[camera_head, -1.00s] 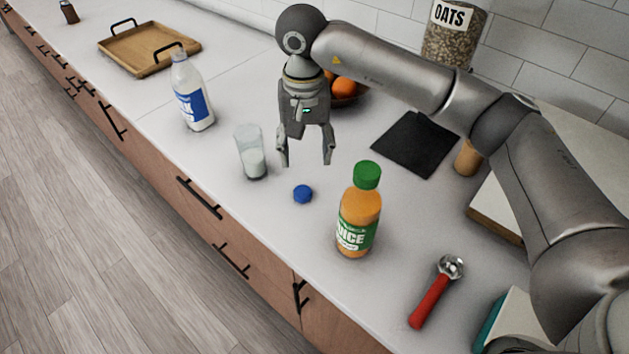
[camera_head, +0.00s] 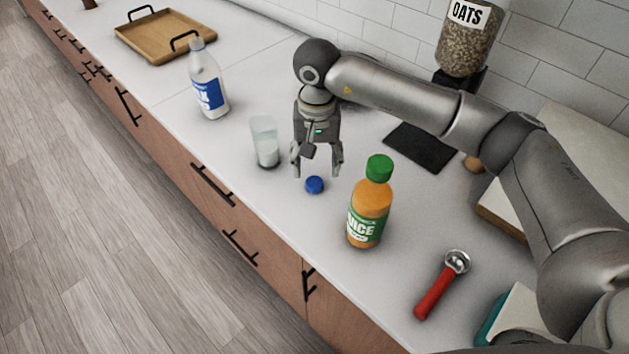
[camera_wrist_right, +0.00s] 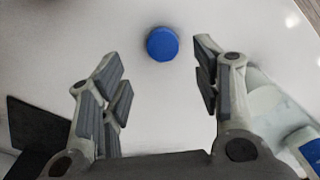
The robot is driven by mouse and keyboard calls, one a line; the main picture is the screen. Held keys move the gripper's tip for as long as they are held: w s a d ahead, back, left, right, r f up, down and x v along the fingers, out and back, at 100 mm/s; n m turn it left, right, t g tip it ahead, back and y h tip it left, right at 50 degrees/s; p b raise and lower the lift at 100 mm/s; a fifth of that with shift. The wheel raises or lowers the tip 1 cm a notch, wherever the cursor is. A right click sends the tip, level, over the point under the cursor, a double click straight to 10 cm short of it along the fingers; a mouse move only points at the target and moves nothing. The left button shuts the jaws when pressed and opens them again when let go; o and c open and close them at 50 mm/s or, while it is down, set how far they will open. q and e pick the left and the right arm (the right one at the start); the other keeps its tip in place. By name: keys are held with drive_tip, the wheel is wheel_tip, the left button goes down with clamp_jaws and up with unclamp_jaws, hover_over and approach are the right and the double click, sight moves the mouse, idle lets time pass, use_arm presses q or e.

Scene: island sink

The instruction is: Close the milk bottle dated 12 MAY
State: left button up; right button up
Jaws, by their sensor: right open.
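The milk bottle (camera_head: 208,88), white with a blue label, stands upright on the counter at the upper left; no cap shows on its neck and no date is legible. A small blue cap (camera_head: 314,185) lies on the counter, apart from the bottle. My right gripper (camera_head: 318,172) points down, open and empty, just above and behind the cap. In the right wrist view the cap (camera_wrist_right: 162,44) lies near the line between the open fingertips (camera_wrist_right: 160,62), not touching them. My left gripper is out of view.
A glass with some milk (camera_head: 265,143) stands left of my right gripper. A juice bottle (camera_head: 369,205) with a green cap stands close in front right of the cap. A red-handled scoop (camera_head: 438,290), black mat (camera_head: 420,147) and wooden tray (camera_head: 160,45) lie around.

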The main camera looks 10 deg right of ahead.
sight(314, 182)
drive_tip(key=shift+f, duration=0.2)
drive_tip(key=f+p, duration=0.1)
drive_tip(key=f, duration=0.1)
drive_tip(key=f+p, duration=0.1)
drive_tip(key=f, duration=0.1)
drive_tip(key=shift+s+a+f+p, duration=0.1)
drive_tip(key=shift+s+a+p, duration=0.1)
drive_tip(key=shift+a+p, duration=0.1)
drive_tip(key=shift+f, duration=0.3)
drive_tip(key=c, duration=0.8)
